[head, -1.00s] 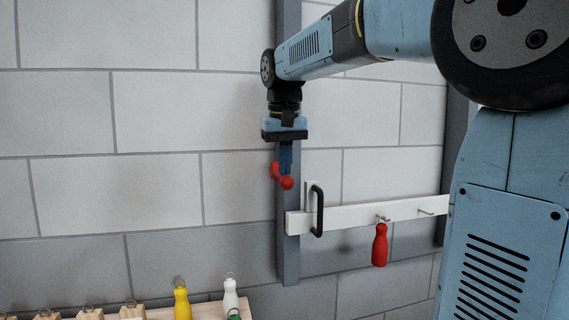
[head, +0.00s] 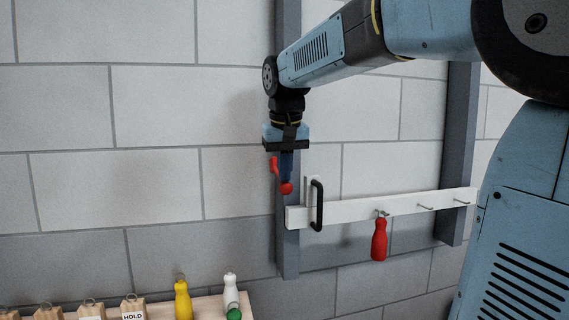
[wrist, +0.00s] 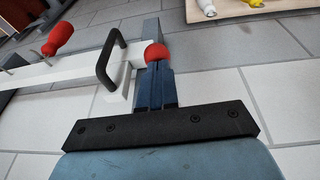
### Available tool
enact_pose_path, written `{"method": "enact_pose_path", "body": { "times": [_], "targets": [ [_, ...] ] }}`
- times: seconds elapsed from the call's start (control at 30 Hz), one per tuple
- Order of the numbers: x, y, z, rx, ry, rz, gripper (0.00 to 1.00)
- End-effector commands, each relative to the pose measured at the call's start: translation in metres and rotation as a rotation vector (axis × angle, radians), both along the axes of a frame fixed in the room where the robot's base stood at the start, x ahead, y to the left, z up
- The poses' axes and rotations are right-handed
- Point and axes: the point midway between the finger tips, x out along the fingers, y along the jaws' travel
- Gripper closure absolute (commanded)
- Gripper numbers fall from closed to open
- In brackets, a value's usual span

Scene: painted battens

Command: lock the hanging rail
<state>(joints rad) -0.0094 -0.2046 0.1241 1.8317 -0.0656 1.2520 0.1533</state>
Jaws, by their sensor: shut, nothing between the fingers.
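The white rail (head: 360,210) lies across two grey upright posts and carries a black handle (head: 317,205) near its left end. A red ball knob (head: 286,188) sits at the left post (head: 288,240), just above the rail's left end. A second red piece (head: 274,166) is up and left of it. My gripper (head: 287,177) points down, shut and empty, with its blue fingertips right at the knob's top. In the wrist view, the fingertips (wrist: 155,66) meet the red knob (wrist: 156,53); contact looks likely. The knob's mount is hidden behind the fingers.
A red bottle-shaped piece (head: 379,240) hangs from a rail hook; other hooks to its right are bare. Below left, a wooden shelf (head: 207,308) holds yellow (head: 183,300), white (head: 230,290) and green pieces and several wooden blocks, one marked HOLD (head: 133,310).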

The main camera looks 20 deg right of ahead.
Motion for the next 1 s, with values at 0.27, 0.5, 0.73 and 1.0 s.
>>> {"method": "enact_pose_path", "body": {
  "times": [0.27,0.5,0.73,1.0],
  "targets": [
    [0.000,0.006,0.049,0.001,-0.014,0.001,1.00],
    [-0.017,0.009,0.093,0.001,-0.015,0.001,1.00],
    [-0.028,0.010,0.121,0.001,-0.013,0.001,1.00],
    [-0.032,0.011,0.130,0.001,-0.012,0.001,1.00]
  ]
}}
